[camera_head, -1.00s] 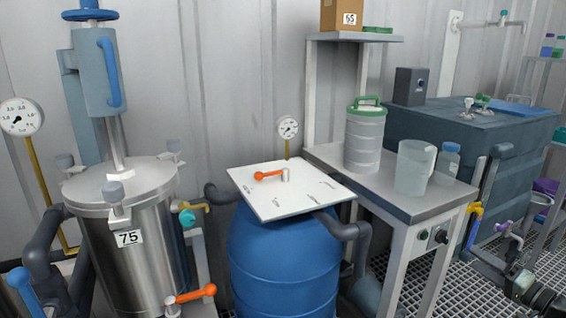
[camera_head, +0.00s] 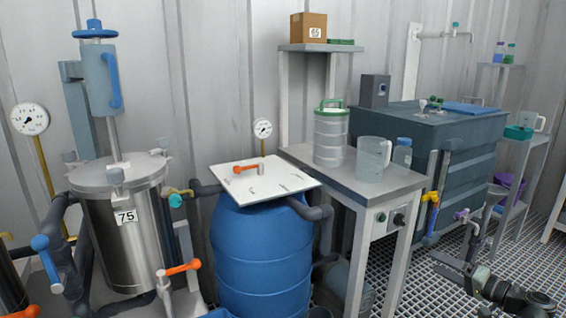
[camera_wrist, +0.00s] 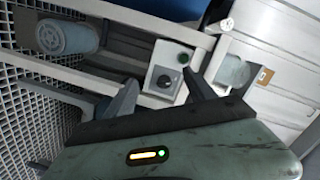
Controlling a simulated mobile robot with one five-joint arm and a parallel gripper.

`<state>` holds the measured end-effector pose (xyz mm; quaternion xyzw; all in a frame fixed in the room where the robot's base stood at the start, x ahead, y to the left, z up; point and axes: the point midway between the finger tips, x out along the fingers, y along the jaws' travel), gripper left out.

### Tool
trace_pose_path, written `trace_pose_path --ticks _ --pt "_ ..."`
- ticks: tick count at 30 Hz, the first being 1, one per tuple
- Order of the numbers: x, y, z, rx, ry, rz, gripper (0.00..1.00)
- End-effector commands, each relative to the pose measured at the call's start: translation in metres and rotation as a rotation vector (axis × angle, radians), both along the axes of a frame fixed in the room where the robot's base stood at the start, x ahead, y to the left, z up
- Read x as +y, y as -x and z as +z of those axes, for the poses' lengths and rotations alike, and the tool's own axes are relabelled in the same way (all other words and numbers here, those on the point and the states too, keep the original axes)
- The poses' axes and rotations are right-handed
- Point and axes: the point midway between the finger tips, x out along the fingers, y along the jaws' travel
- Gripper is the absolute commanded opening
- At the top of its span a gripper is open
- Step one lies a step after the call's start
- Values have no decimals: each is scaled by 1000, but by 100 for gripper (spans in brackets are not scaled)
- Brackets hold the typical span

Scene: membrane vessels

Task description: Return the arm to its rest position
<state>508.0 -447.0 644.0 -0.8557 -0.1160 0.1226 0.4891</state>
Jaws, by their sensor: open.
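My gripper (camera_wrist: 163,100) shows in the wrist view with its two dark fingers spread apart and nothing between them. Beyond the fingers is the control panel (camera_wrist: 160,66) of the steel bench, with a dark knob and a green button. In the head view, part of my arm with its dark joints (camera_head: 505,292) is at the lower right, over the grating floor.
The steel bench (camera_head: 352,186) holds a green-lidded canister (camera_head: 330,138) and a clear jug (camera_head: 373,158). A blue barrel (camera_head: 262,255) with a white lid stands left of it, and a steel vessel (camera_head: 128,245) further left. A dark tank (camera_head: 415,122) is behind right. Grating floor (camera_head: 400,290) is open at right.

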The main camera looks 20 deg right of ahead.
Motion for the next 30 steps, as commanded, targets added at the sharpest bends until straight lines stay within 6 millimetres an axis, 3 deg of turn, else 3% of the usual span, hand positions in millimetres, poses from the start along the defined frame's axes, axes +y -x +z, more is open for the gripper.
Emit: trace_pose_path --ticks 5,11,14,17,18,22,24,30 --pt "42 -29 -18 103 12 83 64" --pt "113 -66 -51 277 53 214 64" --pt "167 -84 -74 409 101 306 64" --pt "238 -97 -102 584 193 419 64" --pt "266 -98 -114 658 242 462 64" --pt "340 -93 -142 866 425 557 64" --pt "367 -87 -152 948 522 585 64" --pt "419 -73 -162 1094 775 608 64"
